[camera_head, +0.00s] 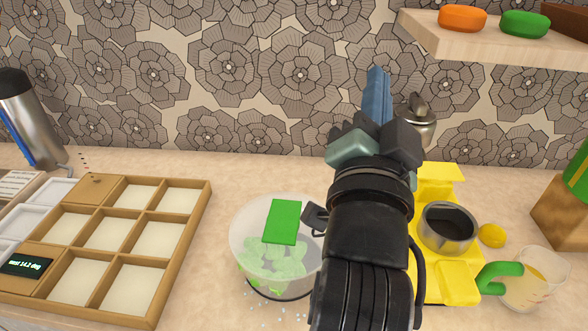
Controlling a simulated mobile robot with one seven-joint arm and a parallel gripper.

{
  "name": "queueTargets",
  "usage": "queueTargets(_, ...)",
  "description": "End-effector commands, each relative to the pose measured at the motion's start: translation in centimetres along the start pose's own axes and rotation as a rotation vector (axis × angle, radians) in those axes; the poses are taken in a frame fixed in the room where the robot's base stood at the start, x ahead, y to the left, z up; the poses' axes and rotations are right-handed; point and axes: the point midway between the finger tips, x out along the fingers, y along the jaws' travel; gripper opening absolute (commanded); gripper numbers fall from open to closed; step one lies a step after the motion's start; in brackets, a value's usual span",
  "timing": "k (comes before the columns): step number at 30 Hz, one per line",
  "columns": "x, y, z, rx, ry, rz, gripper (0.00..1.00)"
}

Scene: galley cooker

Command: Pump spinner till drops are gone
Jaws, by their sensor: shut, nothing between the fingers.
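The spinner is a clear, round bowl (250,222) with pale green leaves (272,262) inside and a flat green pump plate (282,221) on top. Small pale drops (262,312) show around its base at the front. My gripper (377,82) is up and to the right of the spinner, its blue fingers shut and empty, pointing toward the back wall. It is apart from the green plate. My wrist and arm hide the spinner's right edge and part of the counter behind it.
A wooden compartment tray (180,255) lies left of the spinner. On the right are a yellow stand (437,262), a metal cup (448,228) and a green-handled clear jug (535,285). A shelf (480,40) juts out upper right. A steel flask (32,120) stands far left.

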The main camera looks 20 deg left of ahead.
Motion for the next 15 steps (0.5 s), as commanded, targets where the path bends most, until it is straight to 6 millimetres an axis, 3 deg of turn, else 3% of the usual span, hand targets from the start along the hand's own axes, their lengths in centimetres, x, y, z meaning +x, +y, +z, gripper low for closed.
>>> queueTargets(1, 0.8, -0.8, -0.5, 0.043, -0.031, 0.017, 0.0)
queueTargets(6, 1.9, -1.1, 0.6, 0.191, -0.118, 0.076, 0.0)
queueTargets(15, 2.8, -1.7, 2.7, 0.448, -0.253, 0.208, 0.0)
